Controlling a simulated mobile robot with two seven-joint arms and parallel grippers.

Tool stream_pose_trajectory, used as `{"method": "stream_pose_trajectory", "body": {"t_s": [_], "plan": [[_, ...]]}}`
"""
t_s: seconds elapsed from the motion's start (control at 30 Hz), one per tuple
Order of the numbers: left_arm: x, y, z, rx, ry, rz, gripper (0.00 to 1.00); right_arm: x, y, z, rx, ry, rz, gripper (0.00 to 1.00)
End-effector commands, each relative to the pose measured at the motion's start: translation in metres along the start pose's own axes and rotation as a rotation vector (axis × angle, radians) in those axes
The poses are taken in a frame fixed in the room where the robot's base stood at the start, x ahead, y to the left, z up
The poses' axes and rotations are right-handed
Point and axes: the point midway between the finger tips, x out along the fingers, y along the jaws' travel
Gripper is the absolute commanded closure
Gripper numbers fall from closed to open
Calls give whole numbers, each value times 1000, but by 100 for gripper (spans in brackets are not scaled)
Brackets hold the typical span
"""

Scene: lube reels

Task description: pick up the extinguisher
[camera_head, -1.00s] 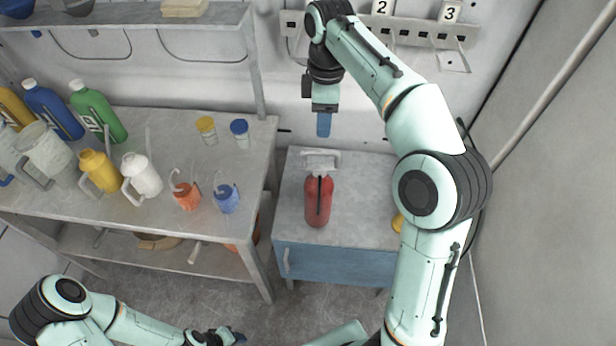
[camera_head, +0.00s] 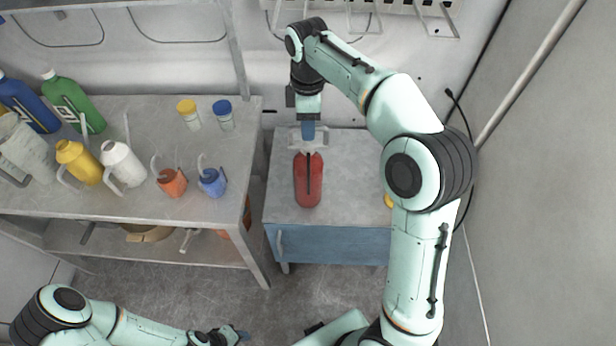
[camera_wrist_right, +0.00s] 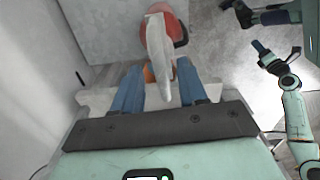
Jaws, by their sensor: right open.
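The red extinguisher (camera_head: 308,180) stands on the grey top of a small blue cabinet in the head view, with a pale handle at its top. My right gripper (camera_head: 308,132) is over the handle end of the extinguisher, pointing down. In the right wrist view the gripper (camera_wrist_right: 160,92) is open, its blue fingers on either side of the pale handle (camera_wrist_right: 158,50). The red body (camera_wrist_right: 172,22) shows beyond it. I cannot tell whether the fingers touch the handle. My left gripper (camera_head: 232,336) is low over the floor, away from the extinguisher; its jaws are too small to read.
A grey workbench (camera_head: 150,206) to the left carries several bottles, jugs and small cans. The blue cabinet (camera_head: 335,245) has a yellow item (camera_head: 388,201) at its right edge, partly behind my right arm. The wall is close behind the cabinet.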

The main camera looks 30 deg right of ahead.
Motion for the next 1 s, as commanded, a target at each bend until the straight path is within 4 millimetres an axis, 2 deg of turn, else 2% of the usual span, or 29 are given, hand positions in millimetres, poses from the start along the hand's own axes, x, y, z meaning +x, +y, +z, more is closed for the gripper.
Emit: {"method": "stream_pose_trajectory", "body": {"t_s": [0.03,0.13,0.4,0.53,1.0], "plan": [[4,-3,3,-1,-4,-1,57,10,-2,1,0,-2,-4,58],[7,-4,4,-2,-6,-2,57,18,-1,1,0,-1,-2,58],[6,-4,4,-2,-5,-2,57,19,0,0,0,1,0,58],[6,-4,4,-2,-5,-2,57,19,0,0,0,1,0,100],[6,-4,4,-2,-6,-2,57,18,0,0,0,1,1,100]]}}
